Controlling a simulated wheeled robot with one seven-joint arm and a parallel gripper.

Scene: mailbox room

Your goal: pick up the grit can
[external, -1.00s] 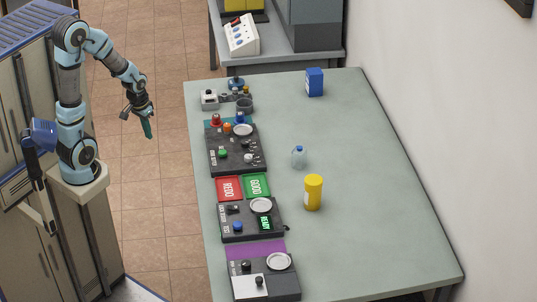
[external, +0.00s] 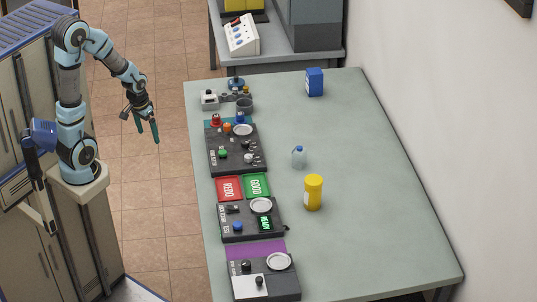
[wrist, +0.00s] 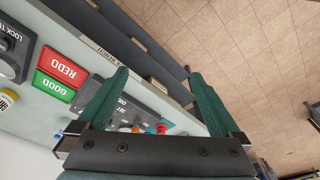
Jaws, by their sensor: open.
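A yellow can with a white lower label (external: 313,193) stands upright on the grey-green table, right of the green GOOD tray; I take it for the grit can, though its text is too small to read. It also shows, cut off, at the left edge of the wrist view (wrist: 6,99). My gripper (external: 147,132) hangs over the tiled floor, left of the table and well apart from the can. Its two green fingers are spread wide in the wrist view (wrist: 158,78), with nothing between them.
A clear bottle (external: 299,158) stands behind the can, and a blue box (external: 315,82) farther back. Dark control panels (external: 236,150) and the REDO (external: 229,188) and GOOD (external: 256,185) trays line the table's left edge. The table's right side is clear.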

